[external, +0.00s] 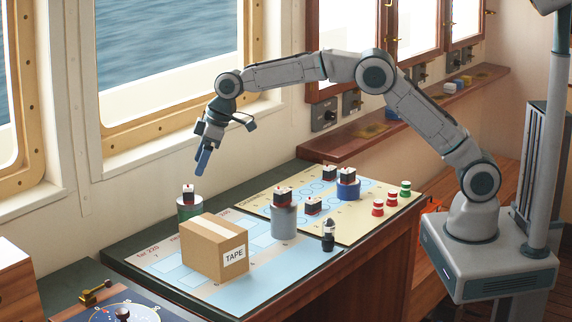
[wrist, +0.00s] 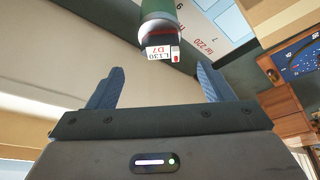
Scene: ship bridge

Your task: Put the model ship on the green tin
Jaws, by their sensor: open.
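A small model ship (external: 188,195), black with red and white parts, sits on top of the green tin (external: 190,211) at the left of the chart table. In the wrist view the ship (wrist: 160,50), with a white label, is on the end of the green tin (wrist: 157,12), ahead of the fingertips. My gripper (external: 203,162) is above the tin, pointing down. In the wrist view my gripper (wrist: 160,80) has its blue fingers wide apart with nothing between them. The box hides part of the tin's lower side.
A cardboard box (external: 214,250) marked TAPE stands just in front of the green tin. Similar model ships stand on a grey tin (external: 284,222), a blue tin (external: 348,190) and the charts. A small dark figure (external: 328,236) and red and green pieces (external: 378,207) stand to the right.

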